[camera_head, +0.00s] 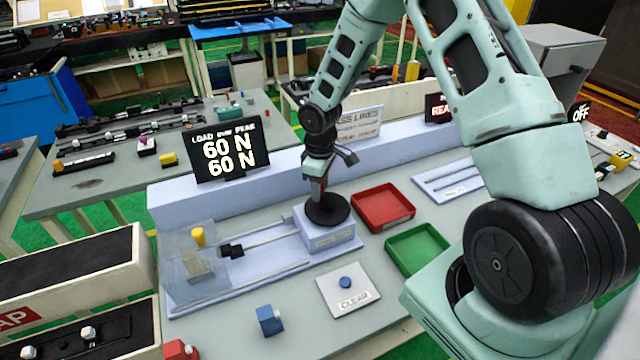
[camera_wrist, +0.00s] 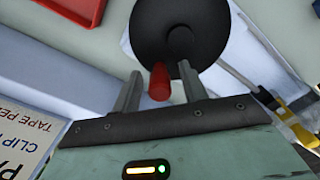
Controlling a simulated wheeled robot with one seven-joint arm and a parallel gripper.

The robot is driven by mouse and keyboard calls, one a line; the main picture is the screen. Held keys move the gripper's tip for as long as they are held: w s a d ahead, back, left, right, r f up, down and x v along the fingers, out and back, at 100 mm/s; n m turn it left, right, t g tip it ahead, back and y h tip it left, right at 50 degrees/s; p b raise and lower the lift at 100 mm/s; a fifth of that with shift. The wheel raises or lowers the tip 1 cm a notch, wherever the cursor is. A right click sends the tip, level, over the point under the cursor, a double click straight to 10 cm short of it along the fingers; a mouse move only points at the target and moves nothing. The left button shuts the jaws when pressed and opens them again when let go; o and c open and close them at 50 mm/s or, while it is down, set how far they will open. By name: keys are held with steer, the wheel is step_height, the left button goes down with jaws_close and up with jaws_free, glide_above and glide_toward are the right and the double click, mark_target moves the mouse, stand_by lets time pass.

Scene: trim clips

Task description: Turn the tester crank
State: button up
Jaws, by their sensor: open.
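The tester crank is a black disc (camera_head: 327,209) on top of a pale blue block (camera_head: 332,238) at the end of the tester. In the wrist view the disc (camera_wrist: 178,38) has a dark hub and a red handle (camera_wrist: 159,82) near its rim. My gripper (camera_wrist: 160,84) is open, with its two fingers on either side of the red handle; I cannot tell whether they touch it. In the head view my gripper (camera_head: 318,186) points down over the disc and hides part of it. The display (camera_head: 230,150) reads LOAD and PEAK, 60 N each.
A red tray (camera_head: 383,207) and a green tray (camera_head: 417,248) stand right of the tester. A white plate with a blue button (camera_head: 345,283) marked CLEAR lies in front. A sign board (camera_head: 358,122) stands behind.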

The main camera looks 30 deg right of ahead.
steer(key=shift+f, duration=0.25)
jaws_close()
steer(key=shift+d, duration=0.1)
